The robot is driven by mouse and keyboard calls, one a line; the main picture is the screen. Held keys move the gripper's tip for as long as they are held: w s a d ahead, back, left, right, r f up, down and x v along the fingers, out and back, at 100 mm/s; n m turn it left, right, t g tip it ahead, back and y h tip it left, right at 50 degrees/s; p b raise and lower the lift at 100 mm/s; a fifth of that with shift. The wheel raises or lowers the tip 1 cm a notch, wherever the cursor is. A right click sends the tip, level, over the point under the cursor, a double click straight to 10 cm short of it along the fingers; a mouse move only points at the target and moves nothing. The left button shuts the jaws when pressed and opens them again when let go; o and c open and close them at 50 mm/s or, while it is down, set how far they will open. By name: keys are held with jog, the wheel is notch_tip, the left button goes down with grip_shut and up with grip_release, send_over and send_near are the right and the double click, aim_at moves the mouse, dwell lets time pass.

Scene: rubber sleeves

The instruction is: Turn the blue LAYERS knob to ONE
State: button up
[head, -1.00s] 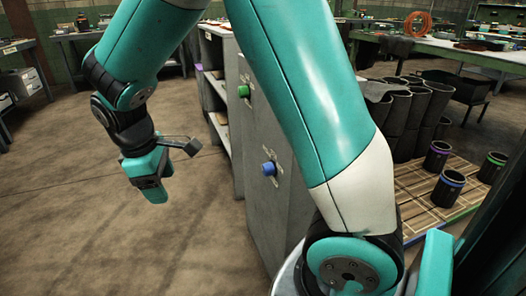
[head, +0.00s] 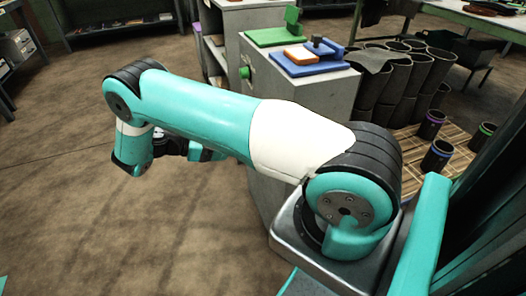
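The blue LAYERS knob is not visible now; my arm covers the part of the grey cabinet (head: 312,97) front where it showed earlier. The green knob (head: 245,72) shows on the cabinet's front, above my arm. My wrist end hangs below and behind the arm link at the left. My gripper (head: 205,153) seems to be partly in view there, facing the cabinet, mostly covered by the link. Its fingers cannot be made out, and neither can any contact with the knob.
Dark sleeves (head: 435,75) stand at the right by a wooden pallet (head: 405,143). The floor at left is clear.

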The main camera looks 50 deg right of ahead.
jog(key=x, duration=1.5)
jog(key=shift+s+d+f, duration=0.1)
jog(key=shift+d+f, duration=0.15)
jog(key=c, duration=0.9)
